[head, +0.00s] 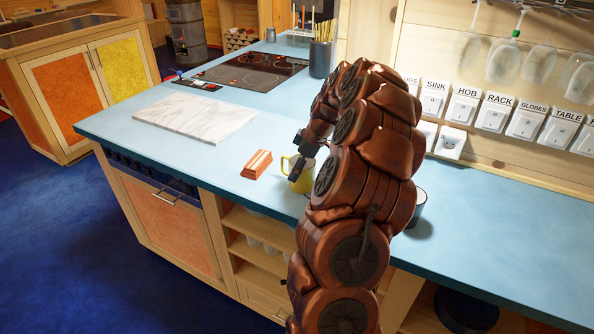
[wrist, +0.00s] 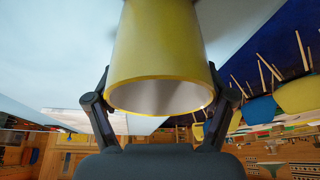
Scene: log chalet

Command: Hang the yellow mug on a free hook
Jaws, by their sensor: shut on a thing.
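The yellow mug (head: 301,181) is at the blue worktop in the head view, partly hidden behind my brown arm, with its handle to the left. I cannot tell whether it rests on the worktop or is just above it. In the wrist view the mug (wrist: 158,45) fills the upper middle, its round rim and pale inside facing the camera. My gripper (wrist: 158,75) is shut on it, with one dark finger on each side of the wall. My gripper (head: 308,150) is small and partly hidden in the head view. No free mug hook can be made out.
A copper-coloured block (head: 257,164) lies left of the mug. A marble board (head: 198,117) and a black hob (head: 245,72) are farther back. A dark cup (head: 418,207) stands right of my arm. Labelled switches (head: 495,112) and hanging glasses (head: 505,58) are on the right wall.

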